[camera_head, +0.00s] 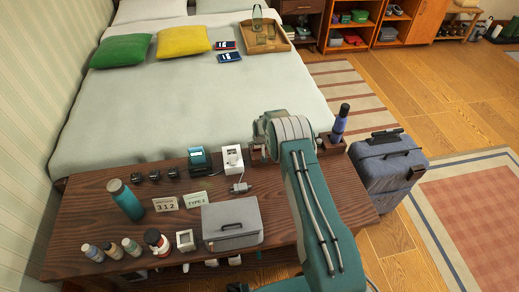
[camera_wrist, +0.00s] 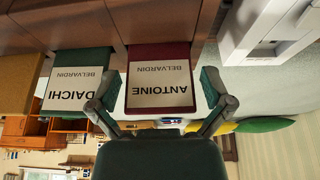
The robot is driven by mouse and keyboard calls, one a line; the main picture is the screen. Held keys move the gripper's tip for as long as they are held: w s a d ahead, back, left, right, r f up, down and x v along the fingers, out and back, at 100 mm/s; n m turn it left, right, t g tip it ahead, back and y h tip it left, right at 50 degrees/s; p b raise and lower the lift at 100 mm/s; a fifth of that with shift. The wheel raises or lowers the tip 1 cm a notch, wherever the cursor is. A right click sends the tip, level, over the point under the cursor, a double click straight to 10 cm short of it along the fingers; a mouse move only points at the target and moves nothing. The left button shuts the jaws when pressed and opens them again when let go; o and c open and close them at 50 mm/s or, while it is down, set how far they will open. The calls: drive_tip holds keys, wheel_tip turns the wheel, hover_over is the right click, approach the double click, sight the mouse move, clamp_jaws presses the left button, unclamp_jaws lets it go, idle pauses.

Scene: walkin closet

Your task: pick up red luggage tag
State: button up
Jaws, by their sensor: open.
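The red luggage tag (camera_wrist: 182,54) shows in the wrist view, dark red with a white label reading ANTOINE BELVARDIN, upside down in the picture. Its upper end in the picture meets a brown wooden surface. My gripper (camera_wrist: 160,84) is open, with one finger on each side of the red tag. The left finger overlaps the edge of a green tag (camera_wrist: 82,60) labelled DAICHI BELVARDIN. No grip on the red tag shows. In the head view my arm hides the tags and my fingertips.
A mustard tag (camera_wrist: 18,84) is left of the green one. On the wooden table (camera_head: 85,215) stand a teal bottle (camera_head: 125,200), a grey case (camera_head: 232,222), a white device (camera_head: 232,158) and a wooden holder (camera_head: 331,146). A blue suitcase (camera_head: 388,168) stands right; the bed (camera_head: 165,105) lies beyond.

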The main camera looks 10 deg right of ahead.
drive_tip(key=c, duration=0.8)
drive_tip(key=shift+o, duration=0.2)
